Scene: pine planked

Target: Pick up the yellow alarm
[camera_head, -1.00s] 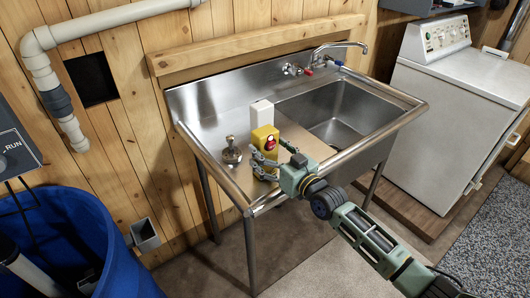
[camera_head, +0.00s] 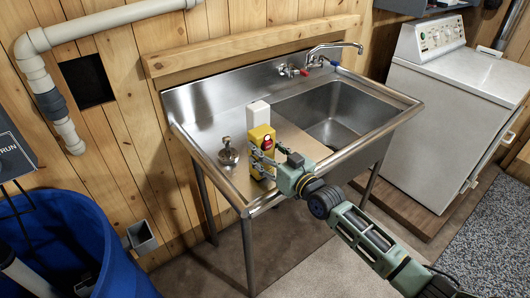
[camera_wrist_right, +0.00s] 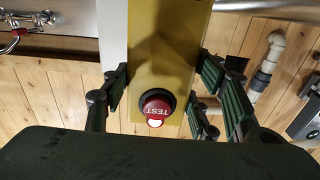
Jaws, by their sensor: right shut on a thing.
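The yellow alarm (camera_head: 261,134) is a tall yellow box with a round red button, standing upright over the sink's left drainboard. In the right wrist view, the yellow alarm (camera_wrist_right: 168,60) fills the middle, its red TEST button upside down. My right gripper (camera_head: 267,160) is shut on the alarm, with fingers on both sides of it. In the wrist view the fingers of my right gripper (camera_wrist_right: 168,92) flank the yellow body. The alarm's lower part is partly hidden by the fingers. I cannot tell whether its base touches the drainboard. My left gripper is not in view.
A white box (camera_head: 258,114) stands just behind the alarm. A small metal object (camera_head: 228,155) is to its left. The steel sink (camera_head: 335,110) has its basin to the right, with a faucet (camera_head: 338,47) behind. A blue bin (camera_head: 60,235) is at lower left, a white washer (camera_head: 440,110) at right.

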